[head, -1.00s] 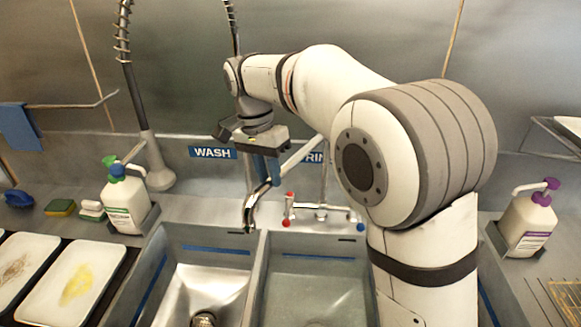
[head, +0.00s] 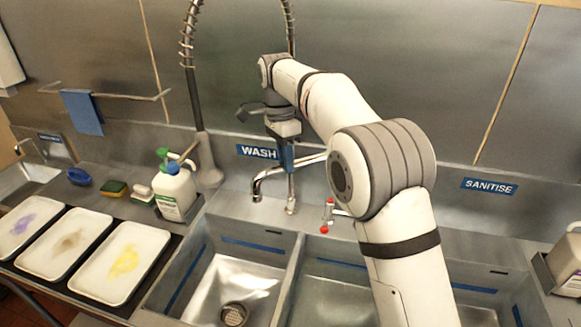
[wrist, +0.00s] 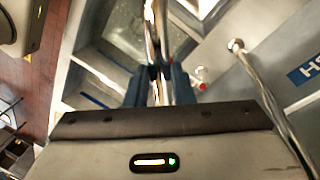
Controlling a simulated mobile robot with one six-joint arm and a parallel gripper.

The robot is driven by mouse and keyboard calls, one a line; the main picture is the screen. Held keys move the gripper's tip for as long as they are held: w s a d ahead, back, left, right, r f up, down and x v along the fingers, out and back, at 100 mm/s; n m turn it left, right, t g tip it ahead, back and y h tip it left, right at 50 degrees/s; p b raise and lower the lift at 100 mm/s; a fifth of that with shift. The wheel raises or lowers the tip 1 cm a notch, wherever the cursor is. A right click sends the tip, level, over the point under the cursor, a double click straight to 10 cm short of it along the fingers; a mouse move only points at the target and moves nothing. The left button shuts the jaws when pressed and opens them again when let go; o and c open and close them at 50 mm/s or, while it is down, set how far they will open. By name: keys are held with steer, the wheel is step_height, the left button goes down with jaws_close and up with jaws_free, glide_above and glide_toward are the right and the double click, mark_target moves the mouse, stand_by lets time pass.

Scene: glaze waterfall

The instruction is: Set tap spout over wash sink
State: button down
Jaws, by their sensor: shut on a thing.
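The chrome tap spout (head: 266,176) reaches left from its mount, which my arm partly hides. Its bent tip shows in front of the back ledge, behind and above the left basin, the wash sink (head: 212,278), under the WASH sign (head: 257,152). I cannot tell how far it reaches over the basin. My gripper (head: 287,160) is shut on the spout from above. In the wrist view its blue fingers (wrist: 160,88) clasp the chrome tube (wrist: 155,40), with a basin (wrist: 125,38) beyond.
A divider (head: 289,275) separates the wash sink from the middle basin (head: 335,300). A red tap handle (head: 328,212) is right of the spout. A tall spring hose (head: 192,80) rises behind. A soap bottle (head: 175,192) and trays (head: 120,262) stand left.

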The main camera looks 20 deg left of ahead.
steer(key=w+a+m, duration=0.2)
steer(key=w+a, duration=0.1)
steer(key=w, duration=0.2)
steer(key=shift+a, duration=0.4)
steer(key=shift+s, duration=0.1)
steer(key=c, duration=1.3)
jaws_free()
steer(key=shift+o, duration=0.2)
